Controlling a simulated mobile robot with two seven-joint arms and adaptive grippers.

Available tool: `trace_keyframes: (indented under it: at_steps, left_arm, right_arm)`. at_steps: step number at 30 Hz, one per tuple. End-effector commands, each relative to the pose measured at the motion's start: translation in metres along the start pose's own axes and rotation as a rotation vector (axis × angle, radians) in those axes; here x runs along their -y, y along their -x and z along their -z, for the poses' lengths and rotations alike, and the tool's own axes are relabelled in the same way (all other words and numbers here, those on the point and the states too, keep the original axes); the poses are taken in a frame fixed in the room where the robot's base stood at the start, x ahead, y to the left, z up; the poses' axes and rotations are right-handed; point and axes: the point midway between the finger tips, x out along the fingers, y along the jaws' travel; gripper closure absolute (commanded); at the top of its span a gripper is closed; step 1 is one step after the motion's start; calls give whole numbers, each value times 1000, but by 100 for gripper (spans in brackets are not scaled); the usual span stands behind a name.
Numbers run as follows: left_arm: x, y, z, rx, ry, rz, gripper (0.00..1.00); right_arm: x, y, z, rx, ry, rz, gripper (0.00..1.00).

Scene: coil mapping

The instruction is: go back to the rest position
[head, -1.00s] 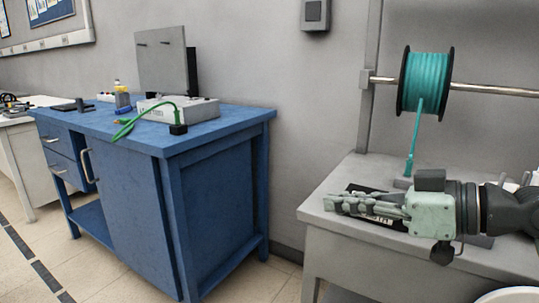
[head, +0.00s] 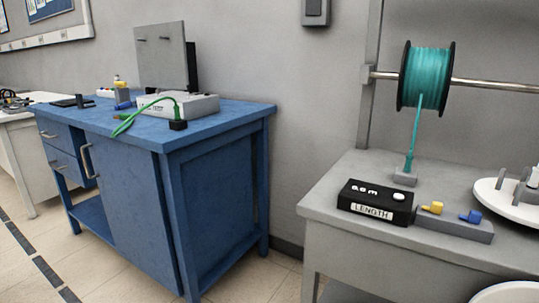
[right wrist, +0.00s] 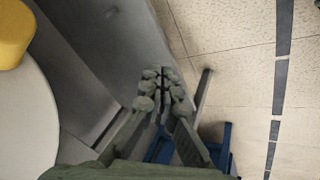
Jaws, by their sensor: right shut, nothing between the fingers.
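My right gripper (right wrist: 164,82) shows in the right wrist view, its fingers together with nothing between them. It hangs in front of a grey surface, with the tiled floor to its right. Neither gripper shows in the head view, and my left gripper is in no frame. On the grey table (head: 335,205) in the head view are a black box labelled LENGTH (head: 375,203) and a grey block (head: 455,229) with a yellow and a blue piece. A teal spool (head: 426,77) hangs on a metal rod above, its strand running down to a small block (head: 405,179).
A white round plate (head: 504,207) stands at the table's right edge. A blue workbench (head: 125,190) with a device (head: 188,107) and green cable stands at left. Tiled floor lies between. In the right wrist view, a pale round surface (right wrist: 25,125) and a yellow object (right wrist: 14,32) are at left.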

Motion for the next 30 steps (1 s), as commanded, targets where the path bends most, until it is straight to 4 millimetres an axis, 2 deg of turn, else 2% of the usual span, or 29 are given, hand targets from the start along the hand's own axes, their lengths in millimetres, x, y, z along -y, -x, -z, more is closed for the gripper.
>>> trace_keyframes:
  at_steps: [1,3,8,9,15,21,23,30]
  left_arm:
    - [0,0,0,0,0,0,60]
    - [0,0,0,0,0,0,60]
    - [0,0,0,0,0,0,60]
    - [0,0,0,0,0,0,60]
    - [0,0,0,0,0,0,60]
    - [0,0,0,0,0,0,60]
    - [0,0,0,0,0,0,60]
    - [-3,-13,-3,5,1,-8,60]
  right_arm:
    - [-1,-5,-21,43,15,-27,100]
    - [-5,-10,-46,93,37,-70,100]
    - [-11,-15,-99,194,86,-157,100]
    - [6,-17,-93,180,43,-121,100]
    - [72,-20,-87,170,-98,-4,100]
    - [128,-17,-74,160,-222,99,100]
    - [140,-15,-70,158,-247,120,100]
    - [142,-28,-75,162,-241,124,100]
